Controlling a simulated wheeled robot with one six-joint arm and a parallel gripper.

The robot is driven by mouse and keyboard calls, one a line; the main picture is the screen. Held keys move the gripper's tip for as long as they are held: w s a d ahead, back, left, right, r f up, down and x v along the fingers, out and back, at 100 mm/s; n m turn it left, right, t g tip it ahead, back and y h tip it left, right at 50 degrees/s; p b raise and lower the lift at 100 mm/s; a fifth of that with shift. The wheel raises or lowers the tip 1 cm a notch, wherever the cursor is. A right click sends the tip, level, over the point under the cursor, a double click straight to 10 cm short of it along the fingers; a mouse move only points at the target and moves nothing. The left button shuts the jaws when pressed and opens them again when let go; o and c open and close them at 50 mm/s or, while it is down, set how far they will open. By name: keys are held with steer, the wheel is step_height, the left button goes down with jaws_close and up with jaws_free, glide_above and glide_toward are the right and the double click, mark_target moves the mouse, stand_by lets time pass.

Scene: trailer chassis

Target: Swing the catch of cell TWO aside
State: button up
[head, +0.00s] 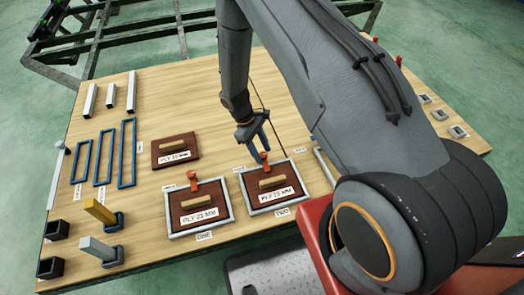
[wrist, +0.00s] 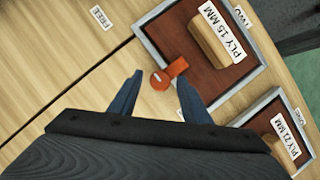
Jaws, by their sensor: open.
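The framed cell TWO (head: 304,203) holds a brown PLY 15 MM panel (head: 266,184) with a wooden grip bar. Its orange catch (head: 265,169) sits at the frame's far edge and reaches over the panel. In the wrist view the catch (wrist: 177,67) crosses the frame edge, with its round end lying outside the frame. My gripper (head: 265,147) is open, just beyond the catch. In the wrist view my blue fingers (wrist: 160,80) are spread, one on either side of the round end. I cannot tell whether they touch it or how high they are.
Cell ONE (head: 201,232) holds a PLY 21 MM panel with its own orange catch (head: 194,190), close on the left. A loose panel (head: 175,150) lies behind it. Blue frames (head: 104,157) and posts stand at the left. Bare board (head: 195,95) is free behind my gripper.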

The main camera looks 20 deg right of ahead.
steer(key=c, duration=1)
steer(key=shift+m, duration=0.4)
steer(key=m, duration=0.2)
steer(key=m+y+b, duration=0.1)
steer(key=shift+w+d+m+g+y+b, duration=0.15)
steer(key=shift+m+g+y+b, duration=0.15)
steer(key=shift+m+g, duration=0.1)
steer(key=m, duration=0.2)
steer(key=m+y, duration=0.1)
steer(key=m, duration=0.1)
steer(key=shift+d+m+g+y+b, duration=0.15)
steer(key=shift+m+g+y+b, duration=0.15)
steer(key=shift+b, duration=0.05)
steer(key=m+y, duration=0.1)
steer(key=m, duration=0.3)
steer(key=shift+d+y, duration=0.15)
steer(key=shift+y, duration=0.25)
steer(key=m+t+y, duration=0.1)
steer(key=m, duration=0.3)
steer(key=shift+m+p, duration=0.3)
steer(key=shift+p, duration=0.05)
steer(key=shift+s+y, duration=0.2)
steer(key=shift+y, duration=0.1)
